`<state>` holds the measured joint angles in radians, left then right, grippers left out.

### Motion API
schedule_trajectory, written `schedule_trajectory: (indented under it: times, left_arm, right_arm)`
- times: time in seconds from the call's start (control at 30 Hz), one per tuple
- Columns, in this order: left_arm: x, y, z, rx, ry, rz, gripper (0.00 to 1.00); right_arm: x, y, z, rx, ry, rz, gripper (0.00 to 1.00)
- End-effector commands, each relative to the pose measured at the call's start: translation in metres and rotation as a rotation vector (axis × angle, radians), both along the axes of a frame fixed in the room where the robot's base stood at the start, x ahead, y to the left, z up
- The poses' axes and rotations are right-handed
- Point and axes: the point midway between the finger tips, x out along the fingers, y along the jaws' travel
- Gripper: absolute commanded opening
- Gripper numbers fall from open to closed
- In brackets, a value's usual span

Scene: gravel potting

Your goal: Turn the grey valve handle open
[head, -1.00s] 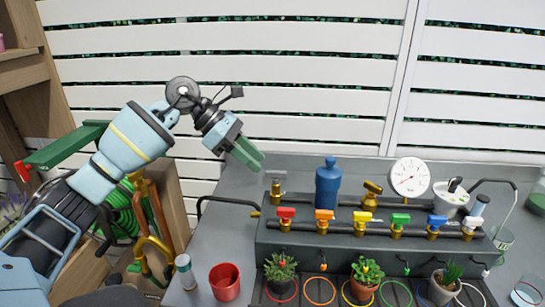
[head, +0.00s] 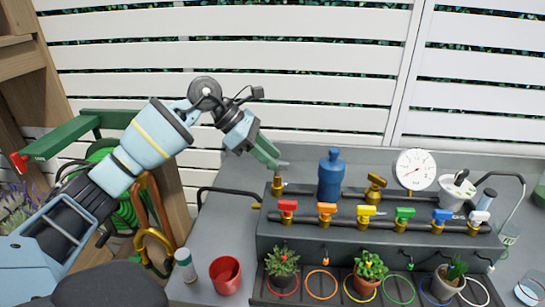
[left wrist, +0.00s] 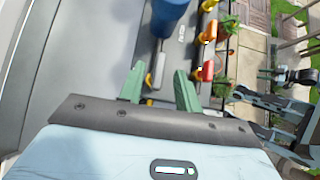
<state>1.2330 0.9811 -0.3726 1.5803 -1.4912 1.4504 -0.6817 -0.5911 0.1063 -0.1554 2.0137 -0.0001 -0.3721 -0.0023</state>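The grey valve handle (head: 284,163) sits on top of a brass valve (head: 277,185) at the left end of the pipework. My left gripper (head: 268,155) is right beside this handle, above the brass valve. In the left wrist view its two green fingers (left wrist: 159,90) are apart, and the grey handle (left wrist: 158,68) shows between or just beyond their tips. I cannot tell whether a finger touches it.
A blue bottle (head: 330,175) stands just right of the valve, with a pressure gauge (head: 415,170) farther right. A row of coloured valves on a pipe lies in front. A red cup (head: 225,274) and potted plants (head: 282,263) stand nearer. A black bent pipe (head: 225,193) runs left.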

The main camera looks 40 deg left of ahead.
Motion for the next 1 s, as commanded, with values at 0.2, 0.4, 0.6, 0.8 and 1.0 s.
schedule_trajectory:
  times: [0.2, 0.4, 0.6, 0.8, 1.0]
  left_arm:
    - [0.0052, -0.0086, -0.0102, 0.000, 0.000, 0.000, 0.34]
    - [0.0055, -0.0090, -0.0111, 0.000, 0.000, 0.000, 0.34]
    - [0.0055, -0.0088, -0.0108, 0.000, -0.001, 0.001, 0.15]
    - [0.0055, -0.0088, -0.0107, 0.000, -0.001, 0.001, 0.00]
    - [0.0052, -0.0089, -0.0104, 0.001, -0.001, 0.011, 0.00]
  right_arm:
    - [0.0017, 0.0000, 0.0021, 0.001, -0.005, 0.000, 0.36]
    - [0.0023, 0.0001, 0.0022, 0.001, -0.006, 0.000, 0.36]
    - [0.0025, 0.0002, 0.0024, 0.001, -0.007, -0.001, 0.36]
    - [0.0027, 0.0003, 0.0024, 0.001, -0.007, -0.001, 0.36]
    - [0.0033, 0.0003, 0.0033, 0.001, -0.008, -0.001, 0.36]
